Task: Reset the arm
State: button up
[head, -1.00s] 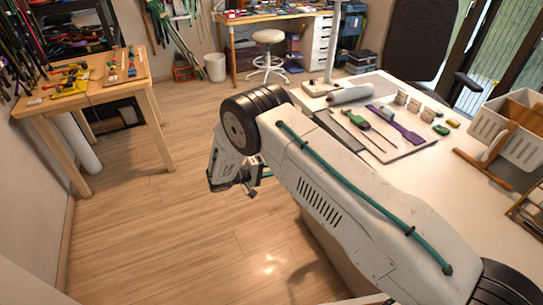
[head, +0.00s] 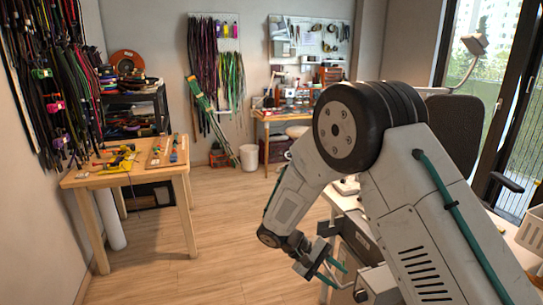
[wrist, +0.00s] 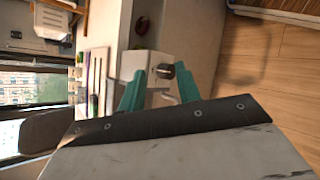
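My gripper (head: 336,272) hangs low at the end of my bent arm, beside the white worktable (head: 350,203), in the lower middle of the head view. In the wrist view its two teal fingers (wrist: 157,80) stand apart with nothing clasped between them. A pale box-like part with a dark round knob (wrist: 160,70) shows beyond the fingertips, by the table edge. My arm hides most of the worktable in the head view.
A wooden table (head: 128,176) with colourful braiding fixtures stands at left. Cords hang on the left wall (head: 55,85) and back wall (head: 215,65). A white bin (head: 249,156) stands near the back workbench (head: 285,113). The wooden floor (head: 195,235) between is clear.

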jog(key=s+d+r+m+t+y, duration=0.1)
jog(key=s+d+r+y, duration=0.2)
jog(key=s+r, duration=0.5)
jog(key=s+d+r+m+t+y, duration=0.2)
jog(key=s+d+r+y, duration=0.1)
jog(key=s+r, duration=0.6)
jog(key=s+d+r+m+t+y, duration=0.1)
jog(key=s+d+r+m+y, duration=0.1)
jog(key=s+r, duration=0.7)
jog(key=s+d+y, duration=0.1)
jog(key=s+y, duration=0.1)
jog(key=shift+s+d+t+y, duration=0.3)
jog(key=shift+o, duration=0.4)
